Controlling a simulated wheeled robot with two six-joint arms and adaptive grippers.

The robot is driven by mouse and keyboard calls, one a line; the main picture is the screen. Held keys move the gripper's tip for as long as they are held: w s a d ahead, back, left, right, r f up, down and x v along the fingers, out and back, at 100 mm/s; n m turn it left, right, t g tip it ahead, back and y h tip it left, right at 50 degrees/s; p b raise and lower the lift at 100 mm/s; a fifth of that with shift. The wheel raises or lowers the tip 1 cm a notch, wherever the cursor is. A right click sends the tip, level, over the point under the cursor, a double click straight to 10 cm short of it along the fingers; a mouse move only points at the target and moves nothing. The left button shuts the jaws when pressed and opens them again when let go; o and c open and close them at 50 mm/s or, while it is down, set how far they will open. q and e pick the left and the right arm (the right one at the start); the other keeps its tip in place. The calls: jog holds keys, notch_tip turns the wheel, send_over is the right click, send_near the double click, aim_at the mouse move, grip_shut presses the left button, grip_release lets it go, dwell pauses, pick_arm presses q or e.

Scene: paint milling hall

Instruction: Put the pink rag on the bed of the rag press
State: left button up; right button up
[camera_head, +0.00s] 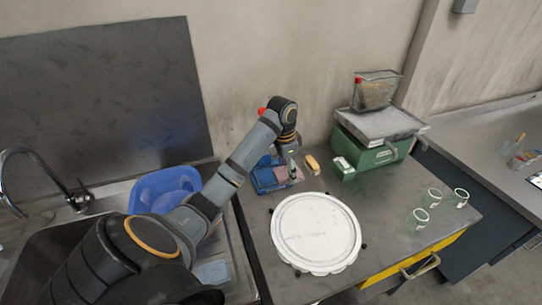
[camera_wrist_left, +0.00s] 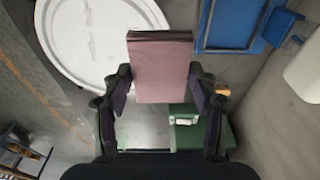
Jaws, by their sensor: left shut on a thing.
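The pink rag (camera_wrist_left: 160,70) is a folded block between the two fingers of my left gripper (camera_wrist_left: 162,100) in the left wrist view. In the head view my left gripper (camera_head: 293,172) points down at the back of the table, with the pink rag (camera_head: 281,174) beside its fingertips. The blue rag press (camera_head: 264,180) is just left of the gripper, partly hidden by my arm. Its blue frame also shows in the left wrist view (camera_wrist_left: 232,48), to the right of the rag. I cannot tell the rag's height above the table. My right gripper is not in view.
A large white round lid (camera_head: 316,232) lies in front of the gripper. A yellow object (camera_head: 313,163) and a green machine (camera_head: 372,150) stand to the right. Several glass rings (camera_head: 434,195) are near the right edge. A sink with a blue basin (camera_head: 165,187) is at left.

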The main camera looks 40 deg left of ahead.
pick_arm(q)
jog(key=w+a+f+b, duration=0.2)
jog(key=a+f+b, duration=0.1)
jog(key=a+b, duration=0.1)
jog(key=p, duration=0.1)
send_over(271, 177)
jog(key=f, duration=0.6)
jog(key=shift+s+d+f, duration=0.1)
jog(key=shift+s+f, duration=0.1)
jog(key=shift+s, duration=0.05)
jog(key=shift+w+f, duration=0.1)
jog(key=shift+f, duration=0.1)
jog(key=shift+a+f+p, duration=0.2)
jog(key=shift+f+p, duration=0.1)
notch_tip(271, 177, down, 2)
jog(key=shift+f+p, duration=0.1)
jog(key=shift+p, duration=0.45)
jog(key=shift+f, duration=0.35)
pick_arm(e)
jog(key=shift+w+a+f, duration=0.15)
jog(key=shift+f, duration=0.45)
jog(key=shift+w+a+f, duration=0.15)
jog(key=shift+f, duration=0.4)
pick_arm(q)
jog(key=shift+f, duration=0.1)
